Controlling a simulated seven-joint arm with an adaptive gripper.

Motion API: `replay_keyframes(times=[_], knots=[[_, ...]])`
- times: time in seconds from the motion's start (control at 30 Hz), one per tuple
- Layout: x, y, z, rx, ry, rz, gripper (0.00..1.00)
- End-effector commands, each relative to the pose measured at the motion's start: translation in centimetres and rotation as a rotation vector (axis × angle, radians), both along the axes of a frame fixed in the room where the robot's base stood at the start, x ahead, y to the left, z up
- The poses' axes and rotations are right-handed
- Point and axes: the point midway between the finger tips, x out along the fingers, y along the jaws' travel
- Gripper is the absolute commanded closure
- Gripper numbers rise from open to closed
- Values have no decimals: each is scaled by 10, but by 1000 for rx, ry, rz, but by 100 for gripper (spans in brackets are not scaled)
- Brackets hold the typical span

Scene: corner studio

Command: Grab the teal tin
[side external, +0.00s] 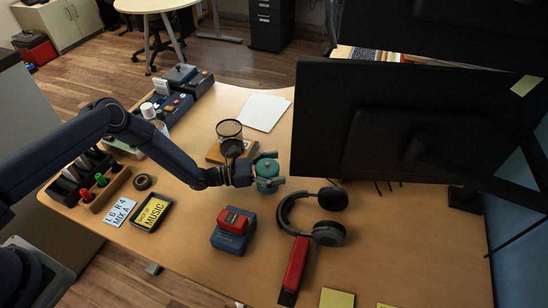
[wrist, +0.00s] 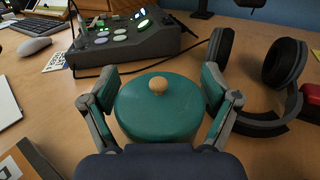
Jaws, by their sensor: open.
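The teal tin (side external: 267,172) stands upright on the wooden desk, near the middle of the side external view. It has a round teal lid with a small tan knob, seen from above in the wrist view (wrist: 158,112). My gripper (side external: 272,169) is open around the tin, one finger on each side. In the wrist view the gripper (wrist: 160,84) has its fingertips to the left and right of the lid. I cannot tell whether either finger touches the tin. The lower part of the tin is hidden in the wrist view.
Black headphones (side external: 313,216) lie close to the right of the tin. A round black mesh item (side external: 229,129) on a wooden block stands behind left. A blue box (side external: 233,232) with a red item is in front. A large monitor (side external: 400,125) overhangs at right. Bare desk lies between.

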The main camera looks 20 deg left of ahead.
Motion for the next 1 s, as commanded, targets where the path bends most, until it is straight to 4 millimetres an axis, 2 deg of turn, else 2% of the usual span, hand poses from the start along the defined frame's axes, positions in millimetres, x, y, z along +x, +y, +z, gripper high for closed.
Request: replay_keyframes(times=[0.13, 0.8, 1.0], knots=[[0, 0, 0, -1, 1, 1, 13], [0, 1, 0, 0, 0, 0, 82], [0, 1, 0, -1, -1, 1, 82]])
